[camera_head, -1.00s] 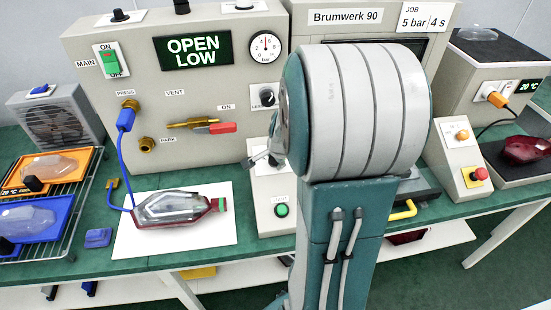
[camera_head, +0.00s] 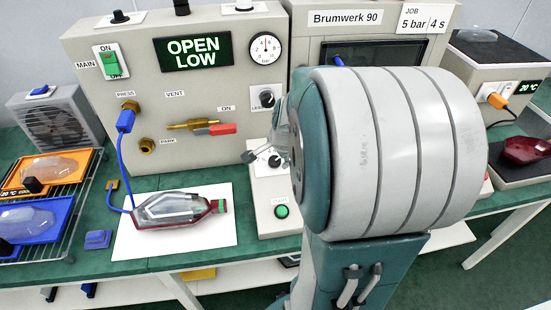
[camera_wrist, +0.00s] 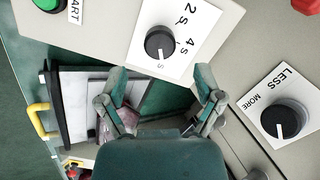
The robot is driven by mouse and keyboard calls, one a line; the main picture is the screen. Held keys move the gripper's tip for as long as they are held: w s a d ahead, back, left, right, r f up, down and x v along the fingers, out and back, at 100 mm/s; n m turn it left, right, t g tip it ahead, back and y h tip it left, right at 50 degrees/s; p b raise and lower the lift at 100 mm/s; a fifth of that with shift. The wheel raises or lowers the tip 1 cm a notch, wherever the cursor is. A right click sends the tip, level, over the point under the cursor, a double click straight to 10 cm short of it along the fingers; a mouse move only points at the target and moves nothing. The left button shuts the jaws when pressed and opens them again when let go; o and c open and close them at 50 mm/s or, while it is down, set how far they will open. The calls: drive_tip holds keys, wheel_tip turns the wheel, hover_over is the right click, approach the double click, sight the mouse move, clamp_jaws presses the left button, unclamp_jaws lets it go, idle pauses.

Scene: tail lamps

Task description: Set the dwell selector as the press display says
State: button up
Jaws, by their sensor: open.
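The dwell selector (camera_wrist: 160,42) is a round black knob on a white plate marked 2 s and 4 s in the wrist view. Its white pointer line faces the lower edge of the picture, away from both time marks. In the head view the selector (camera_head: 274,161) is partly hidden behind my fingers. My gripper (camera_wrist: 162,86) is open and empty, its fingertips apart, just below the knob in the wrist view and not around it. The press display (camera_head: 372,52) is dark where visible and largely hidden by my arm. A card (camera_head: 423,18) reads JOB 5 bar, 4 s.
A LESS/MORE knob (camera_wrist: 287,120) sits right of the gripper. A green start button (camera_head: 281,211) is on the selector's console. A panel screen (camera_head: 194,52) reads OPEN LOW. A red lamp (camera_head: 180,210) lies on white paper with a blue hose near it.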

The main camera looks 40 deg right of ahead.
drive_tip(key=v, duration=0.6)
drive_tip(key=shift+s+r, duration=0.25)
drive_tip(key=shift+r, duration=0.1)
drive_tip(key=shift+a, duration=0.15)
drive_tip(key=s+a+r+n, duration=0.1)
drive_tip(key=s+a+n, duration=0.2)
drive_tip(key=a+n, duration=0.3)
drive_tip(key=s+a+r+n+y, duration=0.1)
drive_tip(key=s+a+r+n, duration=0.1)
drive_tip(key=a+n, duration=0.4)
drive_tip(key=s+a+r+n+t+y, duration=0.1)
drive_tip(key=s+a+n, duration=0.3)
drive_tip(key=a+n, duration=0.3)
drive_tip(key=a, duration=0.2)
drive_tip(key=shift+a+r, duration=0.3)
drive_tip(key=shift+a, duration=0.1)
